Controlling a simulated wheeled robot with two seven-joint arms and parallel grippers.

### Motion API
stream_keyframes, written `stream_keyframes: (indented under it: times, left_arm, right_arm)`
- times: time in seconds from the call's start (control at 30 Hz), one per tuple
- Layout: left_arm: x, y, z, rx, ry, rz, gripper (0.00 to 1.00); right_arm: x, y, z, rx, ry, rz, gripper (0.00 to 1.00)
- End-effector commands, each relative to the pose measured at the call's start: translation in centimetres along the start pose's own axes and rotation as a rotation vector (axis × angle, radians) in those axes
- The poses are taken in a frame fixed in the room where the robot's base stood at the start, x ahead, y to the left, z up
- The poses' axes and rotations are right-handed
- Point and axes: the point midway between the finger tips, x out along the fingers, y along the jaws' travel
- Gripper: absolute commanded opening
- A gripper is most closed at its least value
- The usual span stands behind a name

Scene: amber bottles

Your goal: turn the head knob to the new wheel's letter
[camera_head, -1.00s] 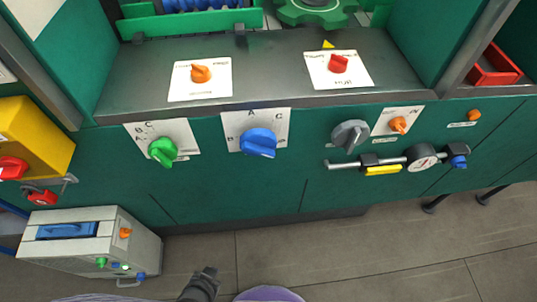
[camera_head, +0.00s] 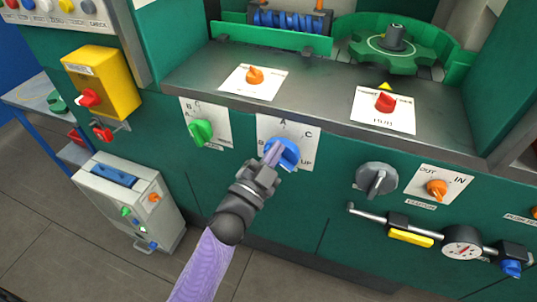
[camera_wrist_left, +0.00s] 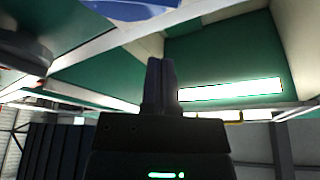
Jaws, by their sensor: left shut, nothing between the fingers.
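The blue knob (camera_head: 288,153) sits on a white plate (camera_head: 306,134) with the letters A, B and C, on the green front panel. My left gripper (camera_head: 272,154) is shut and empty, its fingertips in front of the blue knob and covering part of it. I cannot tell whether they touch it. In the left wrist view the closed fingers (camera_wrist_left: 160,84) point up, with a blue shape (camera_wrist_left: 130,9) at the top edge. A green knob (camera_head: 202,132) on another lettered plate is at the left. I cannot tell which plate is the head knob's. My right gripper is not in view.
An orange knob (camera_head: 254,76) and a red knob (camera_head: 385,102) sit on the ledge above. A grey knob (camera_head: 376,180) and a bar with a dial gauge (camera_head: 462,242) are at the right. A green gear (camera_head: 394,45) stands behind.

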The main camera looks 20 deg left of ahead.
Motion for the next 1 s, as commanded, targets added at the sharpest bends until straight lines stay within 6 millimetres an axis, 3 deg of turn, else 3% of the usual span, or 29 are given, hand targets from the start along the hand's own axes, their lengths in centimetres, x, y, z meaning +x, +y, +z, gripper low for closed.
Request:
stream_keyframes:
  times: [0.07,0.2,0.33,1.0]
  left_arm:
    - [1.7,0.1,0.1,-0.001,0.002,-0.001,0.0]
    - [0.9,0.3,2.6,0.0,-0.006,0.003,0.0]
    - [0.5,0.2,3.6,-0.001,-0.004,0.002,0.0]
    - [0.3,0.0,4.0,-0.046,-0.002,-0.015,0.0]
  right_arm:
    - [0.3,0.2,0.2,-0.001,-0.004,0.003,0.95]
    - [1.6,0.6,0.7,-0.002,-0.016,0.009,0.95]
    - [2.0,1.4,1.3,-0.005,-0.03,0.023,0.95]
    - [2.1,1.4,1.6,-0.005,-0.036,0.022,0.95]
